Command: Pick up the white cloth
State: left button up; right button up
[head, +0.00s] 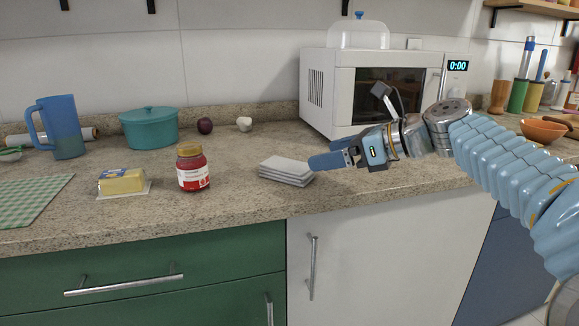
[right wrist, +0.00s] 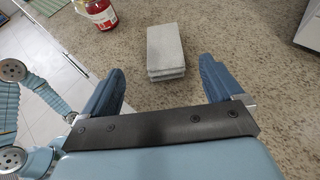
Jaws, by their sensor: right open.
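The white cloth (head: 287,169) is a neatly folded, layered stack lying flat on the speckled stone counter, near its front edge. My right gripper (head: 325,161) is just to the right of it, fingers pointing left towards it. In the right wrist view, the cloth (right wrist: 165,45) is ahead of the right gripper (right wrist: 162,68), lined up with the gap between the spread blue fingers. The fingers are open and hold nothing. My left gripper is in neither view.
A red-labelled jar (head: 192,168) stands left of the cloth, with a butter block (head: 122,181) beyond it. A microwave (head: 325,95) stands behind on the right. A teal pot (head: 149,128) and blue jug (head: 62,128) are farther left. Counter around the cloth is clear.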

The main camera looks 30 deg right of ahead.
send_near(283, 163)
jog(key=x, duration=0.3)
jog(key=shift+w+a+f, duration=0.2)
jog(key=shift+a, duration=0.05)
jog(key=x, duration=0.5)
jog(key=shift+w+f, duration=0.25)
jog(key=shift+f, duration=0.1)
jog(key=c, duration=1.1)
jog(key=shift+c, duration=0.2)
jog(key=shift+r, duration=0.1)
jog(key=shift+r, duration=0.3)
notch_tip(283, 163, up, 2)
jog(key=shift+d+r+p, duration=0.1)
jog(key=shift+r+p, duration=0.1)
jog(key=shift+p, duration=0.2)
jog(key=s+a+r+p, duration=0.1)
jog(key=s+a+r, duration=0.6)
jog(key=s+r, duration=0.2)
jog(key=s, duration=0.2)
jog(key=shift+s+a+r, duration=0.35)
jog(key=shift+a+r, duration=0.05)
